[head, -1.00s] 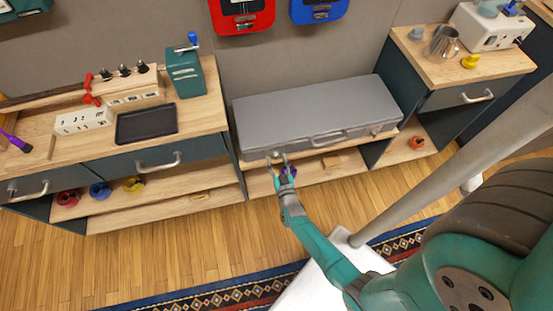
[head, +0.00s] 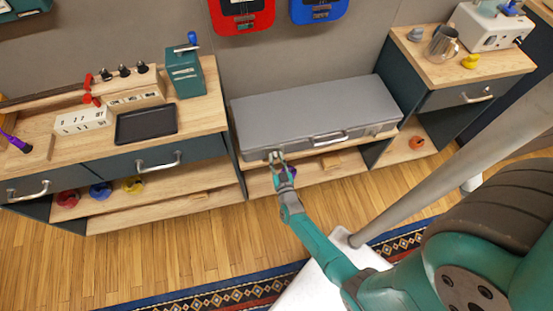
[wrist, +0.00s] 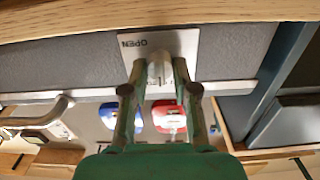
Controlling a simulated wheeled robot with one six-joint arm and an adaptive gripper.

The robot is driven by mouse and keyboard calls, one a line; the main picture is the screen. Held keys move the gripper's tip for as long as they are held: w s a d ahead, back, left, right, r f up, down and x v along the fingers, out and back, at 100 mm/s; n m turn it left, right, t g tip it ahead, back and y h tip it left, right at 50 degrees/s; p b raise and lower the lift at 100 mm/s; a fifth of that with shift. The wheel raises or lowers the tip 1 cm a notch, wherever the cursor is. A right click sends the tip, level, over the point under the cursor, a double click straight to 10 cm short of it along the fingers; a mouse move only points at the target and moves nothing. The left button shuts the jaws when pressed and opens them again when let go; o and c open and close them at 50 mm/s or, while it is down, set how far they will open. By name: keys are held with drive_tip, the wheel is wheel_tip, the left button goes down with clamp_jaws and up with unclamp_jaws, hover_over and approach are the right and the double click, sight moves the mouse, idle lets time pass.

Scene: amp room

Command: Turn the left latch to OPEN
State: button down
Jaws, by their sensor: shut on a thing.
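A long grey case (head: 315,112) lies closed on the low middle shelf, with a handle (head: 332,138) on its front. My gripper (head: 276,158) is at the left end of the case's front, where the left latch sits. In the wrist view my gripper's fingers (wrist: 160,80) are shut on the pale latch knob (wrist: 158,68). A light plate (wrist: 185,45) behind the knob carries the word OPEN, upside down in this view. The fingers hide part of the knob, and I cannot tell its exact angle.
The wooden shelf edge (head: 355,145) runs just under the case. A counter (head: 210,110) with a black tray (head: 146,124) stands at left, and another counter (head: 510,68) at right. Open wooden floor (head: 215,245) lies in front.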

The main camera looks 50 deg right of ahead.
drive_tip(key=m, duration=1.7)
drive_tip(key=shift+s+d+f, duration=0.15)
drive_tip(key=shift+d+f, duration=0.05)
drive_tip(key=shift+f, duration=0.05)
drive_tip(key=shift+m, duration=0.4)
drive_tip(key=c, duration=0.9)
unclamp_jaws()
drive_tip(key=shift+c, duration=0.2)
